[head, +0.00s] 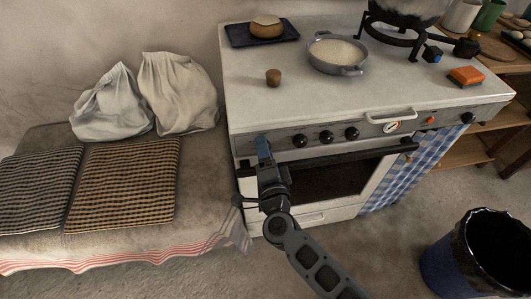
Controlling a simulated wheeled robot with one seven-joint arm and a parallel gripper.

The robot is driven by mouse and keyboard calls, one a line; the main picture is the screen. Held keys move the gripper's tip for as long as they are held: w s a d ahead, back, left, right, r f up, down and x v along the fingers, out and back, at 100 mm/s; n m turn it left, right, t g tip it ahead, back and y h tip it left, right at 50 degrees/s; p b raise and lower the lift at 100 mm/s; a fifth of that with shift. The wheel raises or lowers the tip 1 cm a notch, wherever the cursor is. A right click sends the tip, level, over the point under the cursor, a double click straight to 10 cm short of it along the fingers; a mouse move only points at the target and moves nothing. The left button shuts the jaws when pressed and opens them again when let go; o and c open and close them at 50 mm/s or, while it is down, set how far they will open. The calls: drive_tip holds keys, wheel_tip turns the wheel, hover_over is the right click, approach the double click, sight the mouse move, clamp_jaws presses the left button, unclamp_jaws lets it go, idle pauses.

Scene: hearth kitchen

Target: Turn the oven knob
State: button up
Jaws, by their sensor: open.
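The white stove (245,72) has a grey front panel with several black knobs. A row of three knobs sits left of centre, with the middle one (326,137) between two like it. Another black knob (467,117) is at the panel's right end. A dial gauge (391,127) and a red light or button (430,120) lie between. The oven door (330,183) below is shut, with a dark bar handle. My gripper (263,143) is open at the panel's left end, left of the three knobs. It hides that part of the panel; contact with anything there cannot be told.
A pan of pale grains (338,53), a small brown cup (273,77) and an orange block (466,76) stand on the stove top. A bench with checked cushions (125,185) and sacks is left. A dark bin (470,255) stands at lower right.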

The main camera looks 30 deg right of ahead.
drive_tip(key=v, duration=0.8)
idle(0.4)
drive_tip(key=s+r+n+y, duration=0.2)
drive_tip(key=s+r+n, duration=0.3)
drive_tip(key=s, duration=0.6)
drive_tip(key=s+d+r+n+g+y, duration=0.1)
drive_tip(key=s+r+n, duration=0.4)
drive_tip(key=s, duration=0.5)
drive_tip(key=s+d+r+n+g+y, duration=0.1)
drive_tip(key=s+r+n+y, duration=0.1)
drive_tip(key=s+r+n, duration=0.4)
drive_tip(key=s+n, duration=0.2)
drive_tip(key=s, duration=0.3)
drive_tip(key=shift+s+d+n+y, duration=0.25)
drive_tip(key=shift+s+n+y, duration=0.05)
drive_tip(key=shift+s+n, duration=0.1)
